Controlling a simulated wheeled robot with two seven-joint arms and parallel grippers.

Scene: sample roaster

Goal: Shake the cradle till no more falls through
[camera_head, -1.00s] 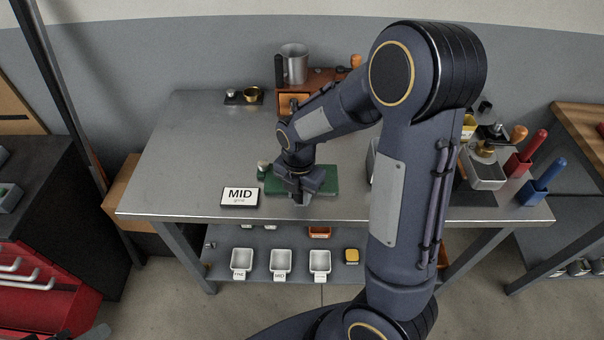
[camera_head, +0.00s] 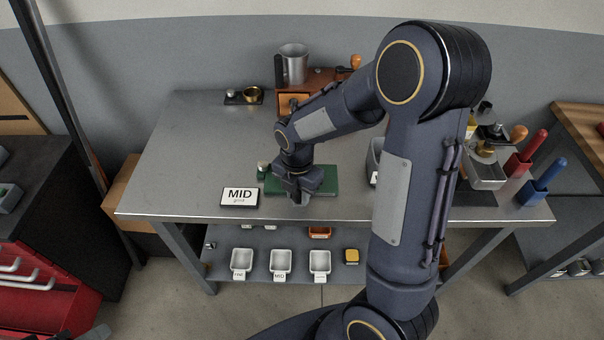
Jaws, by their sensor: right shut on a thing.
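A green flat base (camera_head: 325,180) lies near the front edge of the steel table, with a small metal-topped jar (camera_head: 263,168) at its left end. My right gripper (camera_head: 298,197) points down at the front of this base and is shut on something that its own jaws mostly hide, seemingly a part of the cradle. The cradle's shape, and anything falling from it, cannot be made out behind my wrist. My left gripper is not in view.
A sign reading MID (camera_head: 240,197) stands left of the base. A wooden grinder (camera_head: 308,82) with a metal jug (camera_head: 294,62) is at the back. White bins (camera_head: 281,261) stand on the lower shelf.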

